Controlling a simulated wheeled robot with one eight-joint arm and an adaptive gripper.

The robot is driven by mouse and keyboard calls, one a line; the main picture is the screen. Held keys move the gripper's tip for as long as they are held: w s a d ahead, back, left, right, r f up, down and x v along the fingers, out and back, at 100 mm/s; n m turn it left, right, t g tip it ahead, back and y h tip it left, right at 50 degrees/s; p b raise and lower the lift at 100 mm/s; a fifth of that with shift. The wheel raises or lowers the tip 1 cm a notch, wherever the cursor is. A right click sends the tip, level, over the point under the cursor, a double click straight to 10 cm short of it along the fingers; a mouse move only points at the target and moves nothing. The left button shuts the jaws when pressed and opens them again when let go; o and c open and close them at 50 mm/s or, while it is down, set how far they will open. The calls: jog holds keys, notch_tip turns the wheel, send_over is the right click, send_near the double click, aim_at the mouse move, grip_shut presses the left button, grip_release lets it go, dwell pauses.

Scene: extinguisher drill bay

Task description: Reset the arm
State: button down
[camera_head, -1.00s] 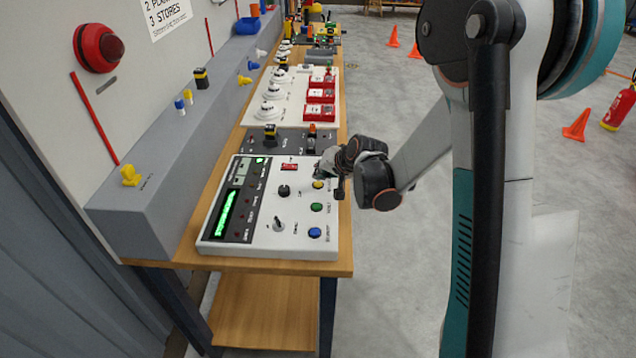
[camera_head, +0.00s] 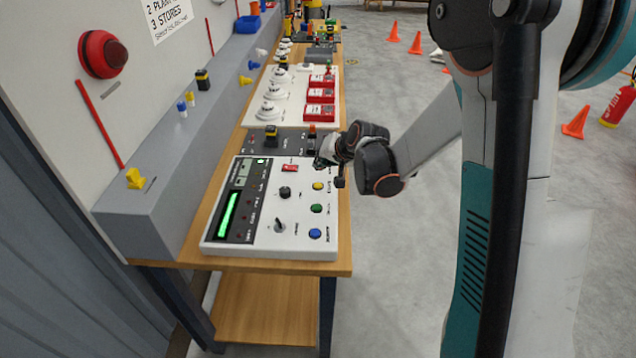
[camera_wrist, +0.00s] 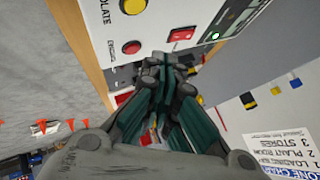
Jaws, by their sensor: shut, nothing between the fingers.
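My gripper (camera_head: 322,163) is shut and empty. In the head view it hangs over the far right corner of the white control panel (camera_head: 262,249), above the yellow button (camera_head: 318,186) and right of the red switch (camera_head: 290,168). In the wrist view the closed fingers (camera_wrist: 165,72) point toward the panel's edge, with the red switch (camera_wrist: 181,34) and a red button (camera_wrist: 131,47) near them. The panel also has a green display (camera_head: 228,213), a black knob (camera_head: 285,192), a green button (camera_head: 316,208) and a blue button (camera_head: 315,233). Whether the fingertips touch anything is unclear.
The panel stands on a wooden bench (camera_head: 175,251). Behind it are a dark switch strip (camera_head: 290,143) and a white board with red call points (camera_head: 320,95). A grey ledge (camera_head: 150,215) runs along the left. Orange cones (camera_head: 575,124) stand on open floor at right.

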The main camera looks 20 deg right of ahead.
dwell(0.7)
jog(key=s+a+r+n+h+b, duration=0.1)
jog(key=s+r, duration=0.3)
jog(key=s, duration=0.4)
jog(key=s+r+n+g, duration=0.1)
jog(key=s+r+n, duration=0.1)
jog(key=s+r, duration=0.35)
jog(key=s+a+r+n+h+b, duration=0.1)
jog(key=s+r, duration=0.2)
jog(key=s, duration=0.7)
jog(key=s+d+f+n, duration=0.1)
jog(key=s, duration=0.9)
jog(key=shift+s+f+g+h+b, duration=0.2)
jog(key=shift+f+g+h+b, duration=0.2)
jog(key=shift+b, duration=0.05)
jog(key=c, duration=2.4)
grip_release()
